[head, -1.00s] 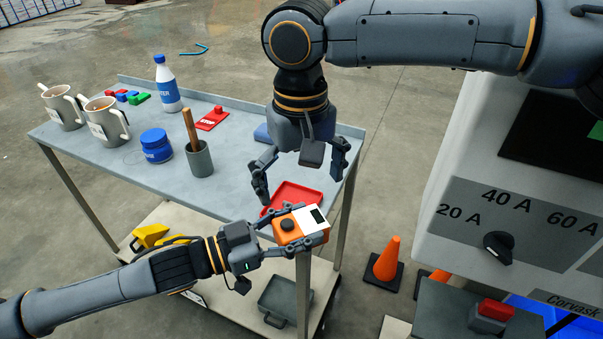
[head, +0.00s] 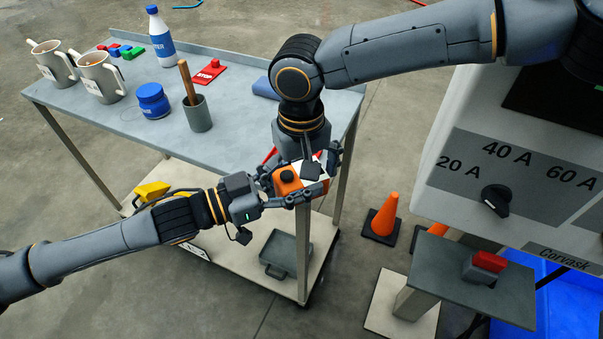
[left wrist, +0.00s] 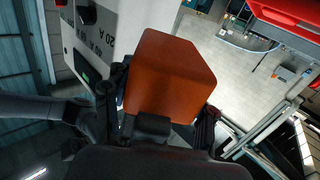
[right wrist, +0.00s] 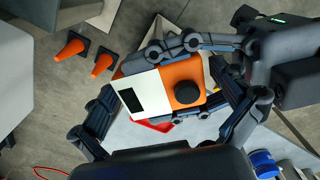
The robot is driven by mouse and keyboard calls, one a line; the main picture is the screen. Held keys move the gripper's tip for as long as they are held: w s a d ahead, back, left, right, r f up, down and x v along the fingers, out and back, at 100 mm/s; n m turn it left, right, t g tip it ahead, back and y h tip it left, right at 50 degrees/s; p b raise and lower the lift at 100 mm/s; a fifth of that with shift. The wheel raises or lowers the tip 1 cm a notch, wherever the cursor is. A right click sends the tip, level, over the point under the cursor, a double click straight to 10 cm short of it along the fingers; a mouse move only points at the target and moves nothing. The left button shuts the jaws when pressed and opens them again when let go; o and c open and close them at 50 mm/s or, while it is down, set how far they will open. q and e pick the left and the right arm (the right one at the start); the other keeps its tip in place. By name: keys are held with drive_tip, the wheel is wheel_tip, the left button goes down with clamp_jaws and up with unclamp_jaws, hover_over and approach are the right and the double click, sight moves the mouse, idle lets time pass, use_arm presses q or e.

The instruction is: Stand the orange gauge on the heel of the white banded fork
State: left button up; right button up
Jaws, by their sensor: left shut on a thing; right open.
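The orange gauge (head: 287,183) has a white end with a dark window and a black knob, clearest in the right wrist view (right wrist: 172,86). My left gripper (head: 283,186) is shut on it and holds it in the air by the table's near right corner. In the left wrist view its plain orange side (left wrist: 172,75) fills the middle. My right gripper (head: 309,166) is open above the gauge; in the right wrist view its fingers (right wrist: 168,122) lie on either side of the gauge. I cannot make out contact. I see no white banded fork in these views.
A dial cabinet (head: 450,140) stands farther right.

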drive_tip(key=c, duration=1)
use_arm(q)
drive_tip(key=o, duration=0.9)
use_arm(e)
drive_tip(key=shift+c, duration=1.3)
use_arm(q)
drive_tip(key=o, duration=0.6)
drive_tip(key=shift+a, duration=0.1)
